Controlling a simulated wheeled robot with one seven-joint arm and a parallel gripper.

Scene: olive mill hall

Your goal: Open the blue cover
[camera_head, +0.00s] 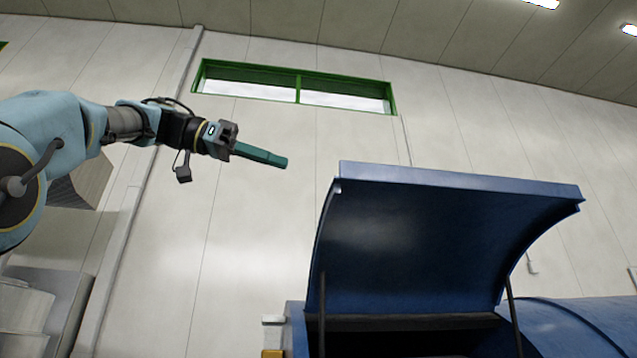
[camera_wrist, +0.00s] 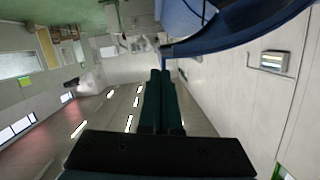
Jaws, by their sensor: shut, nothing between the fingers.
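The blue cover (camera_head: 430,240) is raised and tilted up in the head view, with a dark opening below its lower edge. Two thin dark struts stand at its left and right sides. It also shows in the wrist view as a curved blue edge (camera_wrist: 240,28) at the top. My gripper (camera_head: 284,162) is up at the left of the cover, level with its top edge and apart from it. Its long green fingers (camera_wrist: 160,100) are shut together with nothing between them. In the wrist view the fingertips appear close to the cover's edge, but the gap is hard to judge.
The blue machine body (camera_head: 585,325) continues to the right below the cover. A green-framed window (camera_head: 298,85) is high on the pale wall behind. Grey sacks or blocks (camera_head: 30,310) stand at the lower left. The space between my gripper and the wall looks free.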

